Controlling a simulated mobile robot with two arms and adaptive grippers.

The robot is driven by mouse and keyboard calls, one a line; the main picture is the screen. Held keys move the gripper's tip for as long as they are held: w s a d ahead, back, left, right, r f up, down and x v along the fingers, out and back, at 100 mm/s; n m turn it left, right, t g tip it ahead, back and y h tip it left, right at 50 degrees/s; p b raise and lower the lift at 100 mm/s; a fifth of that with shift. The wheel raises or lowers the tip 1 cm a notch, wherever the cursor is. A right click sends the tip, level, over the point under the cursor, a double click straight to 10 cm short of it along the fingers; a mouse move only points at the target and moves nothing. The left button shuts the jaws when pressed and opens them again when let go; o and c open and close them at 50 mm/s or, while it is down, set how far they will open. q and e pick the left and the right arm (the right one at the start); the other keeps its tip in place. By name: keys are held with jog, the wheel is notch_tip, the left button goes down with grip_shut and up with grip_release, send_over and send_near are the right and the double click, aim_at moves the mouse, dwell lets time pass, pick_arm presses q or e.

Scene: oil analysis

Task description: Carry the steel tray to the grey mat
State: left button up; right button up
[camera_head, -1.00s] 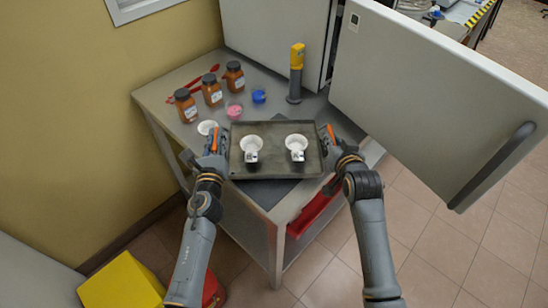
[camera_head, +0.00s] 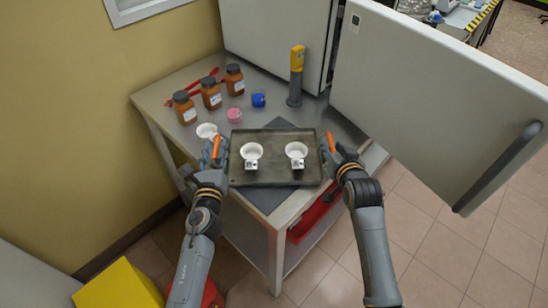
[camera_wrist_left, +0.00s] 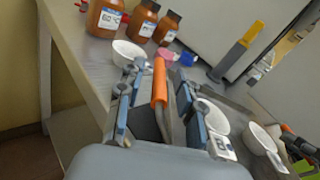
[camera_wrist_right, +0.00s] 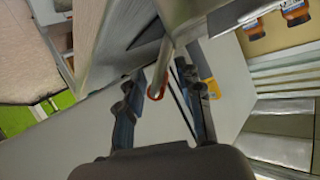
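The steel tray (camera_head: 275,178) lies over the grey mat (camera_head: 262,199) and appears to rest on it; mat shows at its front and back edges. Two small white cups (camera_head: 251,150) (camera_head: 297,149) with labels stand upright in the tray. The tray has an orange grip at each end. My left gripper (camera_head: 217,150) is open around the left orange grip (camera_wrist_left: 160,80), with gaps beside its fingers. My right gripper (camera_head: 332,150) is open around the right orange grip (camera_wrist_right: 157,85), its fingers standing apart from it.
A yellow-topped device (camera_head: 296,75) stands behind the tray. An open cabinet door (camera_head: 430,100) is at right.

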jog(key=shift+s+r, duration=0.1)
jog(key=shift+s, duration=0.05)
pick_arm(q)
jog(key=s, duration=1)
jog(key=shift+d, duration=0.25)
pick_arm(e)
jog(key=v, duration=1.1)
jog(key=shift+s, duration=0.4)
jog(key=shift+d+r, duration=0.1)
